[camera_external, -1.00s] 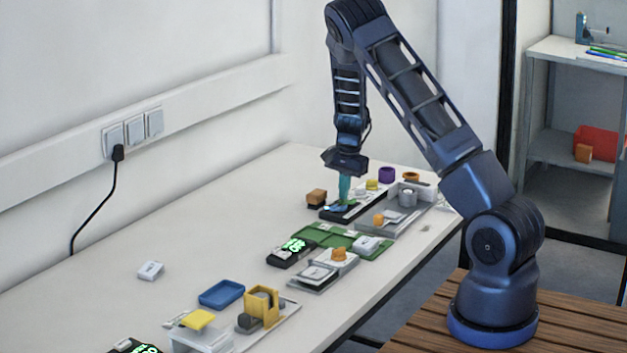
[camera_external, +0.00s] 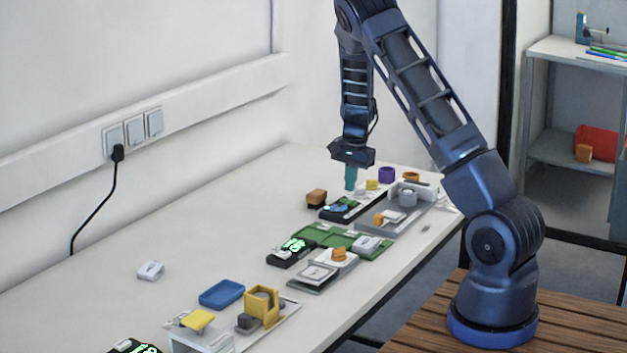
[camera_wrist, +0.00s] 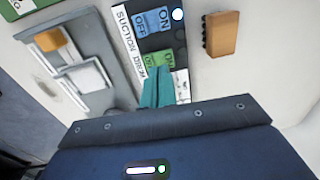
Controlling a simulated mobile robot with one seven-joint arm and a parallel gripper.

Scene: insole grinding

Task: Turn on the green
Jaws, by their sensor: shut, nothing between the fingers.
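A black switch panel (camera_external: 350,212) lies on the table below my gripper (camera_external: 350,189). In the wrist view the panel (camera_wrist: 180,42) has a white strip reading SUCTION and DRUM. Beside SUCTION is a blue rocker switch (camera_wrist: 153,20) marked ON and OFF, with a bright white lamp (camera_wrist: 178,14) next to it. Beside DRUM is a green rocker switch (camera_wrist: 166,58), partly hidden by my teal fingers (camera_wrist: 157,76). The fingers are shut and empty. They appear above the panel, apart from it. I cannot tell which way the green switch is tilted.
An orange-brown block (camera_external: 316,197) stands left of the panel, and a grey tray (camera_external: 375,228) with small parts lies right. A purple cup (camera_external: 386,175) is behind. A green tray (camera_external: 312,235) and a lit black display (camera_external: 290,255) are nearer. The table's left side is mostly clear.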

